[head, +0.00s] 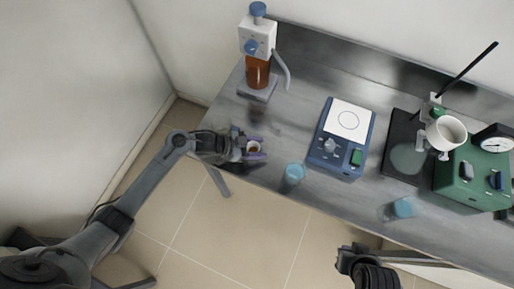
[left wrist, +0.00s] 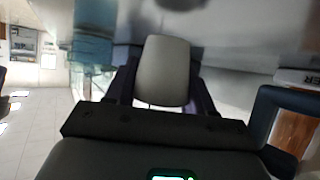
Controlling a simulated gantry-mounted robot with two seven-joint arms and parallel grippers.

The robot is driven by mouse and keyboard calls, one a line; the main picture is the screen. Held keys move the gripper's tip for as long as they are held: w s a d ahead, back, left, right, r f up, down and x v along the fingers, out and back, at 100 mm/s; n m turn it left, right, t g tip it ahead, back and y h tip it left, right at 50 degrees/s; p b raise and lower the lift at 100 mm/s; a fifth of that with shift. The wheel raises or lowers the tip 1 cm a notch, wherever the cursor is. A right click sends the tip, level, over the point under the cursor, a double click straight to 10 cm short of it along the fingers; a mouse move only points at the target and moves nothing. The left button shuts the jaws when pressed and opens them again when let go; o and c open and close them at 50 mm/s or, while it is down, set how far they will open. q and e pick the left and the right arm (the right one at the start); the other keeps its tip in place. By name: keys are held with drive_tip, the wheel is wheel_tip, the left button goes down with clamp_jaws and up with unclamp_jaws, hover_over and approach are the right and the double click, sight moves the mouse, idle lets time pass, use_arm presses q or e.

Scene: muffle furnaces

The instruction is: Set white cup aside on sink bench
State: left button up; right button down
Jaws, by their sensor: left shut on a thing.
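My left gripper (head: 256,147) is at the front left edge of the grey metal bench (head: 310,82). It is shut on a small white cup (head: 252,147), whose round opening shows brownish inside. In the left wrist view the cup (left wrist: 164,72) is a pale, smooth shape between the two dark fingers. I cannot tell whether its base touches the bench. My right gripper (head: 347,260) is at the lower right, in front of the bench and over the floor; its jaws are too small to read.
A brown bottle dispenser (head: 257,72) stands behind the held cup. A blue beaker (head: 294,174) is to its right, then a blue scale (head: 342,138). Further right are another blue beaker (head: 403,207), a stand with a larger white cup (head: 446,133), and a green device (head: 472,176).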

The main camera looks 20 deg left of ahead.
use_arm(q)
drive_tip(key=shift+f, duration=0.55)
drive_tip(key=shift+f, duration=0.15)
drive_tip(key=o, duration=0.7)
drive_tip(key=shift+o, duration=0.2)
